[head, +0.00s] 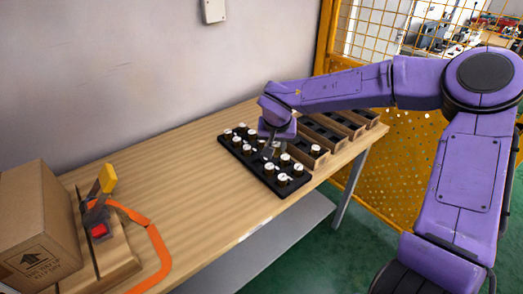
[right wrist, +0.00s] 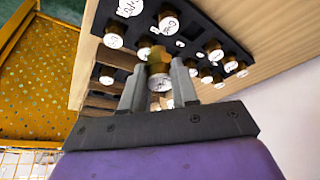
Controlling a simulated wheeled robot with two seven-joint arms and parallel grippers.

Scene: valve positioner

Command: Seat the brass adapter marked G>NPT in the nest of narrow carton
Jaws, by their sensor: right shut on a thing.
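My right gripper (head: 277,150) is over the black tray (head: 232,152) on the bench. In the right wrist view its two fingers (right wrist: 159,78) are shut on a brass adapter (right wrist: 158,62) with a white marked face. The mark on it is too small to read. Several similar brass adapters with white faces stand in the black tray (right wrist: 235,48). Narrow cartons (head: 326,157) with dark nests stand in a row right of the tray. The nearest one holds a white-topped piece (head: 315,150). I cannot tell which carton the task names. My left gripper is out of view.
A cardboard box (head: 38,225) and a wooden fixture (head: 115,252) with a yellow handle (head: 107,178) and orange band (head: 150,238) are at the bench's left end. The bench between fixture and tray is clear. A yellow mesh fence (head: 400,150) stands behind the right end.

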